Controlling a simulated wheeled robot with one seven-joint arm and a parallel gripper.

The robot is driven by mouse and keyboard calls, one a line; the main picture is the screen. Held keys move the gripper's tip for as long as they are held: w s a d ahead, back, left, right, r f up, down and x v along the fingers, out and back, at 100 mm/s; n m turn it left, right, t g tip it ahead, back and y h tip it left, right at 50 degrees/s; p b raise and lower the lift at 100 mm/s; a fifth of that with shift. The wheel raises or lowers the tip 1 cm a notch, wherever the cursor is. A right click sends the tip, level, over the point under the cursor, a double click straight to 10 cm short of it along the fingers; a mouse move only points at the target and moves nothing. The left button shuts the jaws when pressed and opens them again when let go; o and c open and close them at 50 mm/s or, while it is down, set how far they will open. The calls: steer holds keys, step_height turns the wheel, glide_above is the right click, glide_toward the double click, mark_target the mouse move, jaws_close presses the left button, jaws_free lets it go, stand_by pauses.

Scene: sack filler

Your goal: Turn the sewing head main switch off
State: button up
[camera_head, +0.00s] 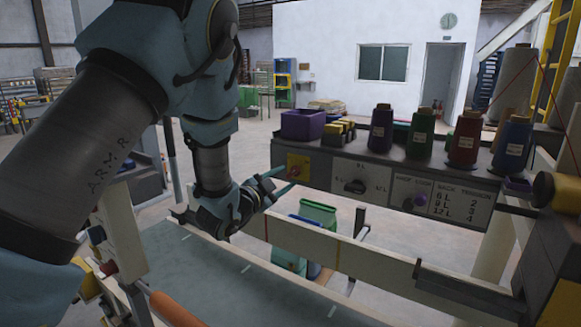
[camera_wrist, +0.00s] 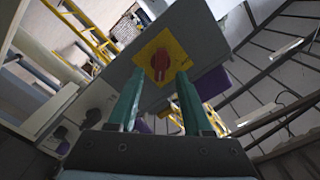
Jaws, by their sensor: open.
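The main switch is a red rotary knob (camera_wrist: 159,64) on a yellow square plate (camera_wrist: 176,48) at the end of the grey panel. In the head view the yellow plate (camera_head: 298,165) shows at the panel's left end, and the knob is small there. My gripper (camera_head: 281,180) is open just in front of the plate. In the wrist view its two teal fingers (camera_wrist: 156,90) point at the knob, one on each side of it in the picture. I see no contact, and the remaining gap is hard to tell.
The panel (camera_head: 345,178) also carries a black selector knob (camera_head: 355,186). Thread cones, including a green one (camera_head: 421,135), and a purple bin (camera_head: 303,124) stand on top. A beige rail (camera_head: 350,258) runs below. A green sack (camera_head: 318,213) is behind it.

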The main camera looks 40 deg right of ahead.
mark_target(291, 173)
steer(key=shift+p+x, duration=0.55)
steer(key=shift+x, duration=1.2)
jaws_close()
